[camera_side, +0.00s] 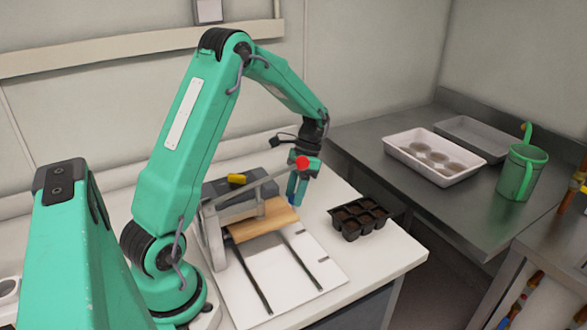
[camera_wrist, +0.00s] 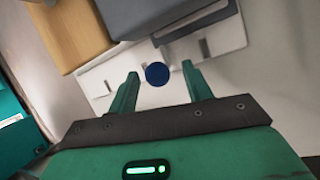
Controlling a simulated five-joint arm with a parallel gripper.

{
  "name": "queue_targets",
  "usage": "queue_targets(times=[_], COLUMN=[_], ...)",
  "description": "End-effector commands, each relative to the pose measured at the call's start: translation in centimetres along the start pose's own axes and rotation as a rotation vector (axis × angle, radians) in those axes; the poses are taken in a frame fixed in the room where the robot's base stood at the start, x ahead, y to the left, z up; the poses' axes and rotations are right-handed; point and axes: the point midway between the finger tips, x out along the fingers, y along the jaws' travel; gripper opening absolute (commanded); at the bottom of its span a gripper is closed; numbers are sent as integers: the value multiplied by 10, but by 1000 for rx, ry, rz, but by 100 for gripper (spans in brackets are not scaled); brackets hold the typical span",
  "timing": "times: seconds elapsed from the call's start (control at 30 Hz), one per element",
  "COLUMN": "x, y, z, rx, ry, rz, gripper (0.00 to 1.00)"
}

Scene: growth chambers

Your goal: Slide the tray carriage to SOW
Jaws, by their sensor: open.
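A white base plate (camera_side: 293,275) with two dark rails lies on the bench. A tan wooden-looking block (camera_side: 262,223), apparently the tray carriage, lies across the rails' far end, under a grey frame. The block also shows at the top left of the wrist view (camera_wrist: 72,30). My gripper (camera_side: 295,198) is open, pointing down just right of the frame. In the wrist view a round blue knob (camera_wrist: 157,74) appears between my open fingertips (camera_wrist: 160,71); its height relative to them is unclear. What the knob joins is hidden. No SOW marking is readable.
A grey lever with a red ball (camera_side: 302,162) crosses beside my gripper. A grey housing (camera_side: 222,188) with a yellow knob (camera_side: 236,179) stands behind. A black cell tray (camera_side: 359,217) sits to the right.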

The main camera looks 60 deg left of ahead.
Motion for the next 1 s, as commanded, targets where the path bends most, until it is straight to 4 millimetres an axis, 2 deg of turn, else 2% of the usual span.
queue_targets(times=[0.17,0.6,0.8,1.0], x=[-13,-65,-76,-77], y=[0,-1,-1,-1], z=[-1,0,0,0], rx=[0,-1,-1,-1], ry=[3,5,4,3], rz=[-2,-3,-2,-1], gripper=[50,50,50,50])
